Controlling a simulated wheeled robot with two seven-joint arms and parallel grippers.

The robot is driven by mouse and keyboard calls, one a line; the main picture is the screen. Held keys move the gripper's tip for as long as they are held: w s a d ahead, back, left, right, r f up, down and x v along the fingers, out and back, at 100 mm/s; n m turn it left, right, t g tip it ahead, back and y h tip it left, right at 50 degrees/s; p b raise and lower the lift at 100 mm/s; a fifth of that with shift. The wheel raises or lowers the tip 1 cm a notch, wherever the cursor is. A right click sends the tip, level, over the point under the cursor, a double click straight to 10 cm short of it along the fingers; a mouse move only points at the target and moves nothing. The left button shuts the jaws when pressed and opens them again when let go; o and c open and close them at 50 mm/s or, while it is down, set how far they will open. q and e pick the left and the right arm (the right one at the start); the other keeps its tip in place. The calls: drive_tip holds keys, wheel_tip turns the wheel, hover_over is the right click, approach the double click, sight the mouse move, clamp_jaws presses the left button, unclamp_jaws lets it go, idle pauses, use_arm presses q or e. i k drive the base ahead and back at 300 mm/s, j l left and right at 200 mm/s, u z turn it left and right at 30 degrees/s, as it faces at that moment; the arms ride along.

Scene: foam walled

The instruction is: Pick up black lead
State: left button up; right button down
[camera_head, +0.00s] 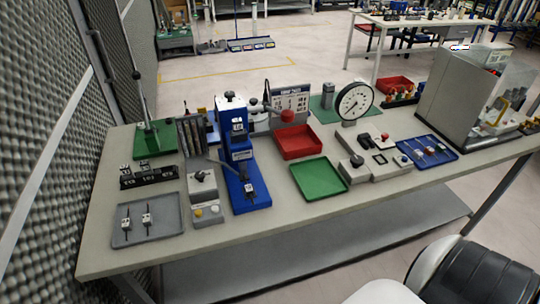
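I cannot make out a black lead for certain at this size. A blue tray (447,157) at the right of the bench holds several small thin items with coloured ends. A grey tray (165,233) at the front left holds two small dark-and-white pieces (146,219) with thin stems. Neither of my grippers shows in the view.
The bench (290,222) is crowded. A blue press (243,190) stands left of centre, with a green tray (318,192), a red bin (300,153) and a round dial gauge (352,101) to its right. A grey enclosure (450,92) stands at the right. The bench's front strip is clear.

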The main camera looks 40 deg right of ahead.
sight(248, 188)
drive_tip(key=z, duration=0.95)
